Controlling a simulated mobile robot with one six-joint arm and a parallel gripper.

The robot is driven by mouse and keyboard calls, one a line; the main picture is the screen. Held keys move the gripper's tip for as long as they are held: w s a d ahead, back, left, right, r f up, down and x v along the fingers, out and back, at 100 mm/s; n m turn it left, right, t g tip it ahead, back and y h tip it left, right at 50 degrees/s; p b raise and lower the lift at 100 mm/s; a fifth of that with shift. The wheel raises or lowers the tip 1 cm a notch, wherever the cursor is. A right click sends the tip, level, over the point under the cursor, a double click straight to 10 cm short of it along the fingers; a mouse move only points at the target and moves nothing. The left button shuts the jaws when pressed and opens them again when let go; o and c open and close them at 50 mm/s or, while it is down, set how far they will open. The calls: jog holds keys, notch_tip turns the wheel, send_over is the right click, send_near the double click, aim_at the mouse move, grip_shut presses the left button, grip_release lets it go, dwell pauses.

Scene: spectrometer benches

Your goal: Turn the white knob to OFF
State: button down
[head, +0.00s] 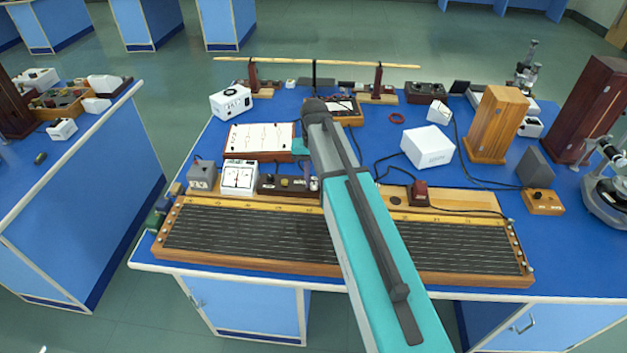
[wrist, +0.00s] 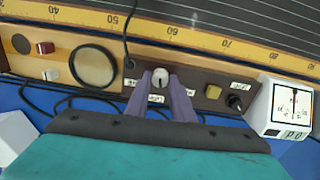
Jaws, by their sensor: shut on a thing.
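The white knob (wrist: 160,74) sits on a dark brown control panel (wrist: 200,72) at the front of a long wooden instrument. A dark pointer line shows on its face. My gripper (wrist: 161,80) is shut on the knob, with one purple-grey finger on each side of it. Small white labels around the knob are partly covered by the fingers, so I cannot read which setting it points to. In the head view the panel (head: 287,184) shows left of my arm, and my fingertips are hidden.
A white meter (head: 239,176) stands close by on the left in the head view. Black cables (wrist: 75,98) run across the blue bench. A white box (head: 427,146) stands farther right.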

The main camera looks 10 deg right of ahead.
aim_at(314, 183)
jog(key=shift+m, duration=1.3)
jog(key=c, duration=1.5)
grip_release()
jog(key=shift+c, duration=0.2)
jog(key=shift+r, duration=0.15)
notch_tip(314, 183, up, 14)
jog(key=b, duration=0.3)
jog(key=shift+f, duration=0.2)
jog(key=shift+f, duration=0.1)
